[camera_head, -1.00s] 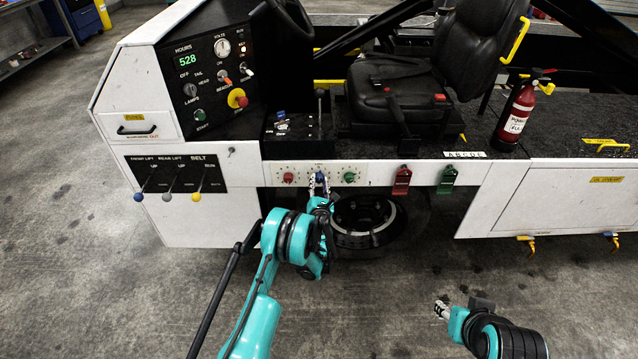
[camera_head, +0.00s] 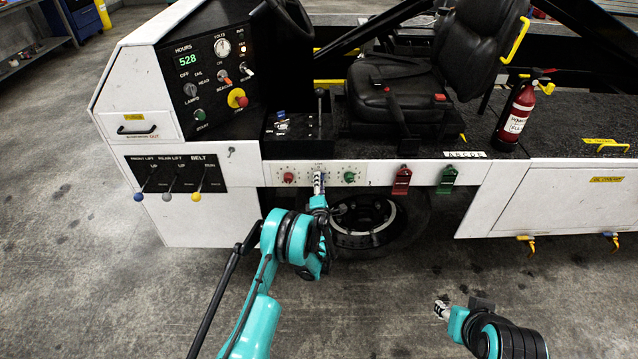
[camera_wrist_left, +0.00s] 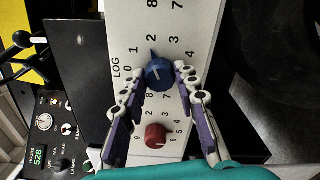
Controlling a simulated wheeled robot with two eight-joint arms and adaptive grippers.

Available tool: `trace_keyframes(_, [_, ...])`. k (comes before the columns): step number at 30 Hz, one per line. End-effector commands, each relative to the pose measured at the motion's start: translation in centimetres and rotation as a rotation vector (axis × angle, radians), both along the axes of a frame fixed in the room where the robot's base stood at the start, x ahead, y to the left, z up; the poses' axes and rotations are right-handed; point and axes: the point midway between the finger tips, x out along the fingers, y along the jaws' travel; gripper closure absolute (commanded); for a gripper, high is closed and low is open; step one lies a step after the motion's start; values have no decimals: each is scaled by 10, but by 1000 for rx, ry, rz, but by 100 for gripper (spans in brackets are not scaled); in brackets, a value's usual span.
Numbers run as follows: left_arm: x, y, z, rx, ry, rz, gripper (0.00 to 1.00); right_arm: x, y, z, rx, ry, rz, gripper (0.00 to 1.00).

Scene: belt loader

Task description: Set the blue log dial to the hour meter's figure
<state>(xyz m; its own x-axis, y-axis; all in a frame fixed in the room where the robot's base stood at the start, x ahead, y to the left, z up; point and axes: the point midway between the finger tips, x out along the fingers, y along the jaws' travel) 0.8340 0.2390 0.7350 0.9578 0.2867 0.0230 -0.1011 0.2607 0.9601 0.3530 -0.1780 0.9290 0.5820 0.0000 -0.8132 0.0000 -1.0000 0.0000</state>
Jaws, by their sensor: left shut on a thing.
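The hour meter (camera_head: 188,59) on the black panel reads 528 in green. The blue log dial (camera_wrist_left: 158,74) shows in the left wrist view on a white strip marked LOG, with figures around it. Its pointed tip seems to face the 2, though the small picture makes this unsure. My left gripper (camera_head: 318,183) is at the strip, and its fingers (camera_wrist_left: 159,76) are shut on opposite sides of the blue dial. In the head view they hide the dial. My right gripper (camera_head: 441,309) hangs low, away from the loader; its finger gap is too small to judge.
A red dial (camera_head: 288,177) and a green dial (camera_head: 349,177) flank the gripped one. A wheel (camera_head: 368,220) sits below. Lift and belt levers (camera_head: 169,185) stand left. The floor in front is clear.

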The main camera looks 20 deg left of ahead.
Motion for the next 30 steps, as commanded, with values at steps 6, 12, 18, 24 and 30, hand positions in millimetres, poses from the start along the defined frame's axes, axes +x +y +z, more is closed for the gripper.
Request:
trace_keyframes(6, [1, 0, 0, 84, 24, -1, 99, 0, 0, 0, 0, 0, 0, 60])
trace_keyframes(12, [1, 0, 0, 116, 34, -1, 99, 0, 0, 0, 0, 0, 0, 60])
trace_keyframes(18, [1, 0, 0, 122, 35, -1, 99, 0, 0, 0, 0, 0, 0, 60])
trace_keyframes(24, [1, 0, 0, 121, 35, -1, 99, 0, 0, 0, 0, 0, 0, 60])
trace_keyframes(30, [1, 0, 0, 120, 35, -1, 49, 0, 0, 0, 0, 0, 0, 60])
